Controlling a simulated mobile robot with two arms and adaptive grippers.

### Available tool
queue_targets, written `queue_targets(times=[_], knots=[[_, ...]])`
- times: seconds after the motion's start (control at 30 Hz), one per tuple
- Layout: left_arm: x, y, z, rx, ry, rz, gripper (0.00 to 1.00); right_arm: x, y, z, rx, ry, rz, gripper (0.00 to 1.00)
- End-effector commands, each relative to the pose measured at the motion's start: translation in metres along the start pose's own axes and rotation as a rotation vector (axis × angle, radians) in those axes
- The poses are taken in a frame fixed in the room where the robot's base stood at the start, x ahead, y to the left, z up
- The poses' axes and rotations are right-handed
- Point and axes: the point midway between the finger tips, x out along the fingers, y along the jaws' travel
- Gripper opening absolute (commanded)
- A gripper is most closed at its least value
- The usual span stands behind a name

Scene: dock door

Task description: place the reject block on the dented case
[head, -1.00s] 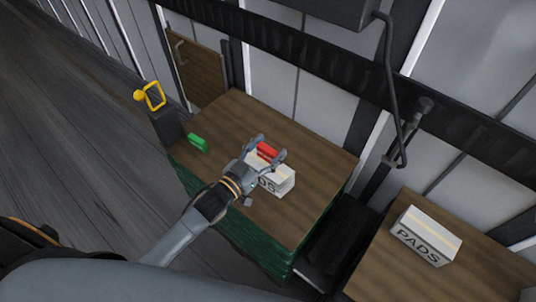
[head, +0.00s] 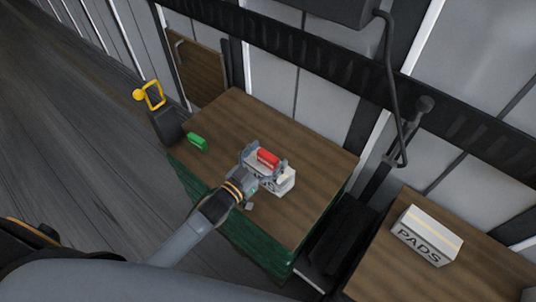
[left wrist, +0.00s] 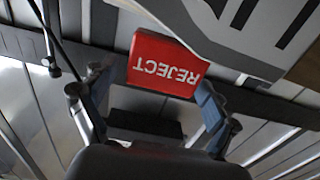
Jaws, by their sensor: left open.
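The red reject block (head: 268,158) is at the top of a white case (head: 285,183) on the left table. Whether it rests on the case or hangs just above it, I cannot tell. My left gripper (head: 265,164) is open, with its fingers on either side of the block and partly covering the case. In the left wrist view the block (left wrist: 165,66) shows its REJECT lettering upside down between the spread fingers. Part of a pale lettered case (left wrist: 245,35) is behind it. No dent is clearly visible. My right gripper is not in view.
A green block (head: 197,142) lies at the left of the wooden tabletop (head: 308,148). A dark post with a yellow handle (head: 154,96) stands beside it. Another white case marked PADS (head: 427,236) sits on the right table. A gap separates the tables.

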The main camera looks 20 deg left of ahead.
Motion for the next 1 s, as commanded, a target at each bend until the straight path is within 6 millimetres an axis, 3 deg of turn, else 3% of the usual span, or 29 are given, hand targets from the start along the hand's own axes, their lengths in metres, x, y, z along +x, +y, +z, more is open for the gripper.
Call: queue_targets(times=[0.27, 0.7, 1.0], knots=[[-0.007, 0.0, -0.002, 0.0, -0.002, 0.0, 0.87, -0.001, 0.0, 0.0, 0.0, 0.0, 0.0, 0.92], [-0.095, 0.0, -0.001, 0.0, -0.002, 0.0, 0.87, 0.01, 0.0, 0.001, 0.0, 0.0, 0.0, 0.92], [-0.12, 0.0, -0.003, 0.0, 0.0, 0.0, 0.87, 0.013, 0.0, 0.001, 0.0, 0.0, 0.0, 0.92]])
